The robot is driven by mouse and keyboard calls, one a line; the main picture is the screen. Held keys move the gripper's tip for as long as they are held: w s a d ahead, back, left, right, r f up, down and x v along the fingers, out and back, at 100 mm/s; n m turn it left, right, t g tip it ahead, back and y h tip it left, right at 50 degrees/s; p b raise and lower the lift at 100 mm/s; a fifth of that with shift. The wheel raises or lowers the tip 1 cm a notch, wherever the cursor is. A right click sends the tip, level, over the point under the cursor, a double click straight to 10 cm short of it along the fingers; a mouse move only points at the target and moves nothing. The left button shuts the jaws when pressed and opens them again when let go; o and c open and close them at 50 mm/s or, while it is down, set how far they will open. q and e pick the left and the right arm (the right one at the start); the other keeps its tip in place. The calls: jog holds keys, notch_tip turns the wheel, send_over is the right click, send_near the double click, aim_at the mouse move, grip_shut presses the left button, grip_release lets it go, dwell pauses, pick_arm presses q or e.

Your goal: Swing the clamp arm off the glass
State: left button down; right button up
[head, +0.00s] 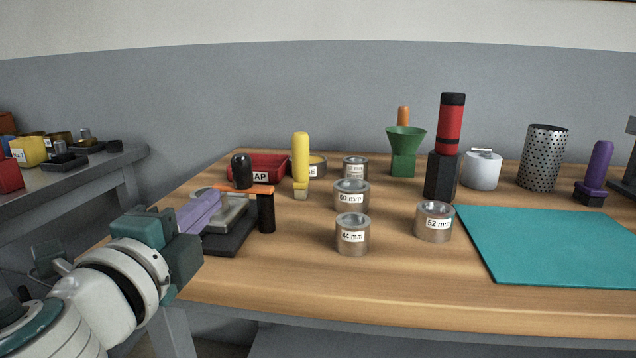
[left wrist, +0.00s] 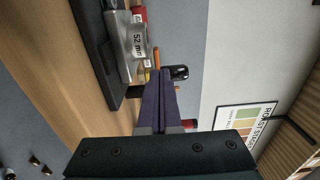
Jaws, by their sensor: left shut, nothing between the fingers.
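The clamp arm (head: 249,189) is an orange bar with an upright black knob (head: 241,170) on its left part and a black post (head: 266,212) at its right end. It stands over a dark base plate (head: 233,240) bearing a grey slab (head: 230,216), which may be the glass. My left gripper (head: 217,194), with purple fingers, is shut and empty, beside the left end of the arm. In the left wrist view the shut fingertips (left wrist: 160,72) appear close to the black knob (left wrist: 180,72) and the orange bar (left wrist: 156,57); contact cannot be told. My right gripper is out of view.
A red tray (head: 270,160) and a yellow-handled tool (head: 301,160) stand behind the clamp. Metal cups, including the 44 mm one (head: 352,238), stand to its right. A teal mat (head: 550,245) lies bare at the right. The table front before the clamp is clear.

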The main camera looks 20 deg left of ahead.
aim_at(228, 189)
pick_arm(q)
jog(key=shift+x, duration=1.5)
jog(key=shift+w+a+f+m+h, duration=0.15)
jog(key=shift+m+h, duration=0.45)
jog(key=shift+h, duration=0.3)
jog(key=shift+w+a+m+h, duration=0.1)
jog(key=shift+a+m+h, duration=0.1)
jog(key=shift+m+h, duration=0.95)
jog(key=shift+n+h, duration=0.25)
